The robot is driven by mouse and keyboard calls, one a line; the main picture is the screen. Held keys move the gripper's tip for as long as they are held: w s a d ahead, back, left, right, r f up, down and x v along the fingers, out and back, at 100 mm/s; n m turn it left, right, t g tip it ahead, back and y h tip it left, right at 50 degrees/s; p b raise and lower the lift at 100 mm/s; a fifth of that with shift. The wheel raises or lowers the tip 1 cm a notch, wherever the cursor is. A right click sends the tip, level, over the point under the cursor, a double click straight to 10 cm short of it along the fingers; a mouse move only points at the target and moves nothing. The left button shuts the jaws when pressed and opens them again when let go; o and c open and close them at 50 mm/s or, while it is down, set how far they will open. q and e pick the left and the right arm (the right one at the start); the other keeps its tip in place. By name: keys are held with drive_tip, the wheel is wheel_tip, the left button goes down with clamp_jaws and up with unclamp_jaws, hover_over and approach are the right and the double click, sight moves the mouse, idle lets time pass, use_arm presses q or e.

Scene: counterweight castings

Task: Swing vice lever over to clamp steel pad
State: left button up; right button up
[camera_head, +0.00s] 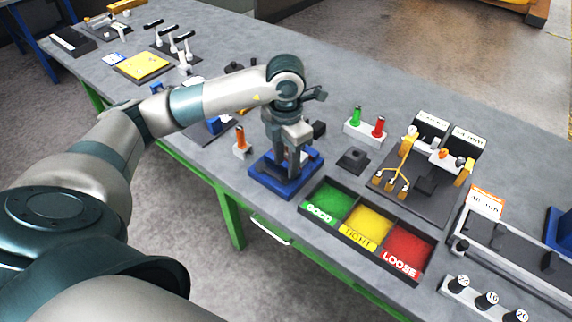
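The vice stands near the front edge of the grey bench, and its blue base (271,182) shows below my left gripper (290,156). My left arm comes in from the left, and its gripper points down over the vice. The gripper covers most of the vice's upper part. The lever and the steel pad cannot be made out clearly behind it. Whether the fingers touch anything, or how far apart they are, I cannot tell. My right gripper is not in view.
A three-part tray (331,232) marked GOOD, TIGHT and LOOSE lies just right of the vice. An orange-handled tool (240,140) stands to its left. A holder with green and red handles (366,131) and a dark fixture plate (430,207) are farther right.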

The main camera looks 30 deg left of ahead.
sight(286, 173)
use_arm(q)
drive_tip(key=shift+f+p, duration=0.3)
drive_tip(key=shift+f, duration=1.3)
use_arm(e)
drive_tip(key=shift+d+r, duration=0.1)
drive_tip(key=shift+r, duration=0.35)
use_arm(q)
drive_tip(key=shift+c, duration=0.6)
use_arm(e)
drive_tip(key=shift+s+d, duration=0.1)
use_arm(q)
clamp_jaws()
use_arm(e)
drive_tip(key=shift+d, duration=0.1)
